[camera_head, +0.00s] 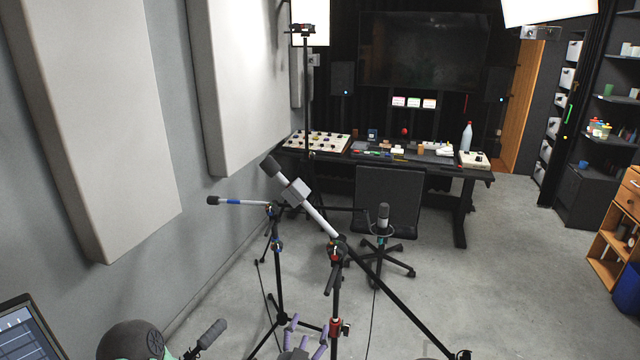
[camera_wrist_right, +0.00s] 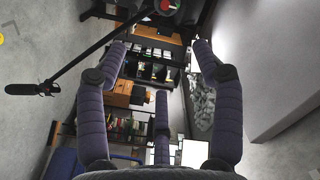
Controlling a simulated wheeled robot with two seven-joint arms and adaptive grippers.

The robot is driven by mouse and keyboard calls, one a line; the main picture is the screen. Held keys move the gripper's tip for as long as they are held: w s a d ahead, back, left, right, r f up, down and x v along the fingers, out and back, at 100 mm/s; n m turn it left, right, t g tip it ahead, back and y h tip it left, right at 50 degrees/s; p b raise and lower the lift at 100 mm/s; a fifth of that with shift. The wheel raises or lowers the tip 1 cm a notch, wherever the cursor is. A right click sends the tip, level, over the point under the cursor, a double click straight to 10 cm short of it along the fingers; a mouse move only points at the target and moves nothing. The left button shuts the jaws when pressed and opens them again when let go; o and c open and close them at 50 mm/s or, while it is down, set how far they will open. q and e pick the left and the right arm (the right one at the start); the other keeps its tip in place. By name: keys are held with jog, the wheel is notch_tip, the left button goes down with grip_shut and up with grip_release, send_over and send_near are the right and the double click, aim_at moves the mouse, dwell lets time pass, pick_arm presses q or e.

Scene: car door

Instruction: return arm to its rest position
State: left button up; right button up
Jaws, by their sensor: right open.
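My right gripper (camera_head: 303,336) shows at the bottom of the head view, with its purple fingers spread beside the foot of a microphone stand. In the right wrist view, the gripper (camera_wrist_right: 160,68) has three padded fingers wide apart, with nothing between them. Much of my right arm lies below the head view's lower edge. My left gripper is not in view.
A boom microphone (camera_head: 272,167) and a smaller microphone (camera_head: 213,200) stand on stands ahead. An office chair (camera_head: 388,200) is before a desk (camera_head: 462,168) with mixers. Grey panels line the left wall. Open floor (camera_head: 520,260) lies right.

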jog(key=d+f+n+g+y, duration=0.2)
jog(key=d+f+n+g, duration=0.15)
jog(key=f, duration=0.85)
jog(key=d+f+n+g+y, duration=0.3)
jog(key=d+f+g, duration=0.15)
jog(key=f, duration=0.85)
jog(key=s+d+f+n+g+y, duration=0.1)
jog(key=s+f+g, duration=0.3)
jog(key=s, duration=0.7)
jog(key=s+d+f+n+g+y, duration=0.1)
jog(key=s+d+f+g, duration=0.3)
jog(key=s+f, duration=0.4)
jog(key=s+y, duration=0.1)
jog(key=s, duration=0.2)
jog(key=shift+f+n+g, duration=0.3)
jog(key=shift+n, duration=0.05)
jog(key=shift+s, duration=0.1)
